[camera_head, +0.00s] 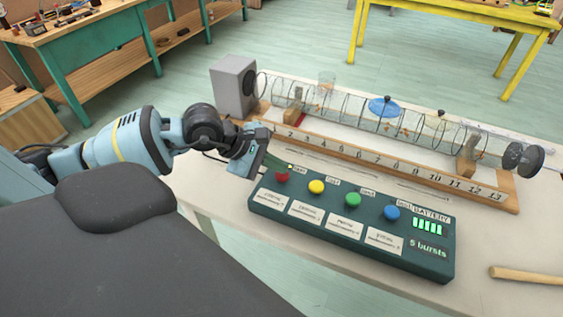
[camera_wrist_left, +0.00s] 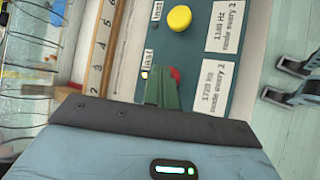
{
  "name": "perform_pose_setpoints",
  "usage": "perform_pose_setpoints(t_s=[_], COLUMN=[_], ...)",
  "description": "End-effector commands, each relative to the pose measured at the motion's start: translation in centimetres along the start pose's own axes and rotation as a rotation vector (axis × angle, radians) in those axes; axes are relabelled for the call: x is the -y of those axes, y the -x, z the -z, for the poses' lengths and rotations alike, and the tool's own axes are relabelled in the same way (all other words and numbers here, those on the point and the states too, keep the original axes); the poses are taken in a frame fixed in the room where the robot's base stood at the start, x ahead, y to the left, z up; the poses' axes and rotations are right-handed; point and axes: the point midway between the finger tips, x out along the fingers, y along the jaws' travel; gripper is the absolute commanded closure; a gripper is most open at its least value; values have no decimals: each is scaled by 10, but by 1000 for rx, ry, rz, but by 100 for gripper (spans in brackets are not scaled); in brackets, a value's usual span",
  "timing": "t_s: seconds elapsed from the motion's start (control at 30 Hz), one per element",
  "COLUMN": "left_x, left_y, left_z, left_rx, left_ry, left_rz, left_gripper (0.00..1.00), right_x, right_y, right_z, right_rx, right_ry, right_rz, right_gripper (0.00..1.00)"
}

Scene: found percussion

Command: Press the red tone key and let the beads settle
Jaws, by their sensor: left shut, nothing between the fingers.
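The red tone key (camera_head: 283,176) is at the left end of the dark green key box (camera_head: 350,258). My left gripper (camera_head: 279,163) is shut and empty, with its tip at the red key; I cannot tell whether it touches. The clear ribbed tube (camera_head: 345,108) lies behind the box, above a numbered wooden scale (camera_head: 385,163). Small orange-brown beads show inside it, too small to judge for motion. My right gripper is out of view.
Yellow (camera_head: 316,187), green (camera_head: 353,199) and blue (camera_head: 391,212) keys sit right of the red one. The battery display (camera_head: 428,227) reads "5 bursts". A grey speaker (camera_head: 233,86) stands at the tube's left end. A wooden stick (camera_head: 527,275) lies at right.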

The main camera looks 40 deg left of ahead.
Motion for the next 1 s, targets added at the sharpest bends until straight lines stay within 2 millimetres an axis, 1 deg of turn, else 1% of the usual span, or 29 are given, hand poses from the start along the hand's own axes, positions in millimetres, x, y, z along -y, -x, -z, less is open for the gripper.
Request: perform_pose_setpoints(t_s=[0.2, 0.67, 1.0], left_x=[-7, -9, -24], left_y=[9, 12, 32], left_z=[-6, -8, -23], left_rx=[0, 0, 1], left_ry=[-2, -2, -3], left_rz=[-2, -2, -5], left_gripper=[100, 100, 100], right_x=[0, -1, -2], right_y=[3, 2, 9], right_z=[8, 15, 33], right_rx=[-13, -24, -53], right_ry=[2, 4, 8], right_rz=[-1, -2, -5], right_gripper=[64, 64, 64])
